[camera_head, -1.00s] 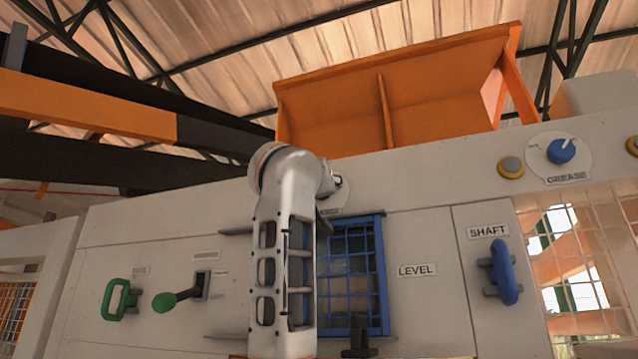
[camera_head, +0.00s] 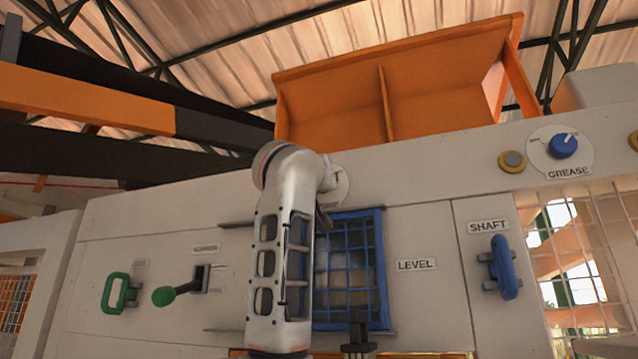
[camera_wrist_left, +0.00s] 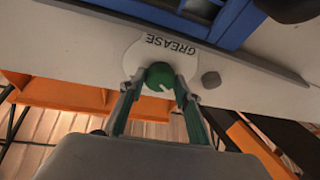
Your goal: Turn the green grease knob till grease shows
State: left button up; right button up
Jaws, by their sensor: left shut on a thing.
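The green grease knob (camera_wrist_left: 160,74) sits on a pale round plate (camera_wrist_left: 133,58) marked GREASE in the left wrist view. My left gripper (camera_wrist_left: 160,86) has one finger on each side of the knob and is shut on it. A white pointer mark shows on the knob, toward the gripper side. In the head view my left arm stands in front of the panel, and its wrist hides the green knob. Only part of the round plate (camera_head: 342,186) shows beside the wrist there. My right gripper is not in view.
A blue grease knob (camera_head: 563,145) sits on another GREASE plate at the upper right. A blue grid window (camera_head: 350,270) lies right of my arm. A green lever (camera_head: 163,296), a green handle (camera_head: 115,293) and a blue SHAFT handle (camera_head: 503,267) stick out from the panel.

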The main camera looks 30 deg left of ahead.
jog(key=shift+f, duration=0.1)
pick_arm(q)
jog(key=m+h, duration=0.4)
jog(key=m, duration=0.4)
jog(key=a+m+g+h+p, duration=0.1)
jog(key=m+h, duration=0.3)
jog(key=m, duration=0.5)
jog(key=m+h, duration=0.3)
jog(key=m, duration=0.5)
jog(key=shift+s+a+r+m+g+h, duration=0.2)
jog(key=shift+r+m+g+h, duration=0.2)
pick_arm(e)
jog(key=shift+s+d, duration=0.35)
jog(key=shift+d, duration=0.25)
pick_arm(q)
jog(key=shift+p, duration=0.3)
